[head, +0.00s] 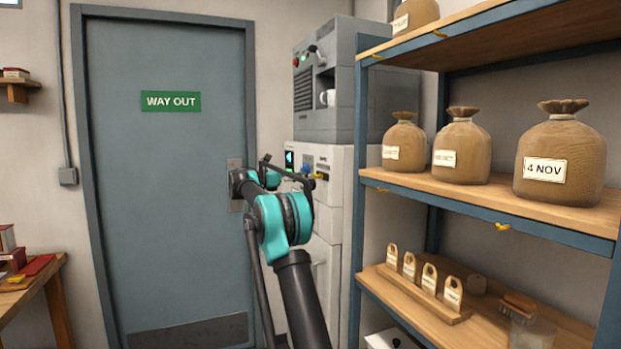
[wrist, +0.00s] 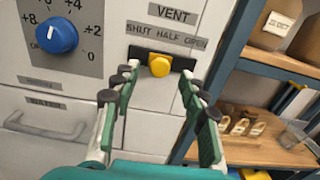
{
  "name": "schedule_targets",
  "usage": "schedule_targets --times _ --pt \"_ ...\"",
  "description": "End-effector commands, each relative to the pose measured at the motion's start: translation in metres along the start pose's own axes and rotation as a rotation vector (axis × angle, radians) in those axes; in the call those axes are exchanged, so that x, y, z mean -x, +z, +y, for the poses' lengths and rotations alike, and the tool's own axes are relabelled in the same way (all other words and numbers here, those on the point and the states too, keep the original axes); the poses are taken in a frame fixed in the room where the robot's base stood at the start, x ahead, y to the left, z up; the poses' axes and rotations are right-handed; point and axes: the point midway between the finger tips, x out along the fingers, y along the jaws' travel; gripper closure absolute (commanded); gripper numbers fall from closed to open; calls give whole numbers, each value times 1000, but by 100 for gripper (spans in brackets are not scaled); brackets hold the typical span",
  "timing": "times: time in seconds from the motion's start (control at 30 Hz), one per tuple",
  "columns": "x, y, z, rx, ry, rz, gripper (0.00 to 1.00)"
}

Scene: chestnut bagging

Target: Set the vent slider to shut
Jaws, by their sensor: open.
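The vent slider (wrist: 160,65) is a yellow knob in a dark horizontal slot on the white cabinet front. Its label strip reads SHUT, HALF, OPEN from left to right, under a VENT plate (wrist: 172,15). The knob sits mid-slot, below HALF. In the head view the yellow knob (head: 322,176) shows small beside my gripper (head: 309,178). In the wrist view my gripper (wrist: 159,76) is open, with its fingertips on either side of the knob and gaps to it. Whether the tips reach the panel is hard to tell.
A blue dial (wrist: 56,36) is left of the slider, above a drawer handle (wrist: 45,127). A blue-framed shelf (head: 488,212) with sacks (head: 461,148) stands close on the right. A grey door (head: 165,220) is on the left.

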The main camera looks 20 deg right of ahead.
Motion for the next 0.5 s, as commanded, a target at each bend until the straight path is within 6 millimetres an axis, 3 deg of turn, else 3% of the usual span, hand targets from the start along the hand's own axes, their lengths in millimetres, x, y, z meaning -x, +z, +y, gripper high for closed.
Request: schedule_targets --times 0.2,0.5 --pt "-27 0 0 0 -1 0 57" --pt "-35 0 0 0 1 0 57"
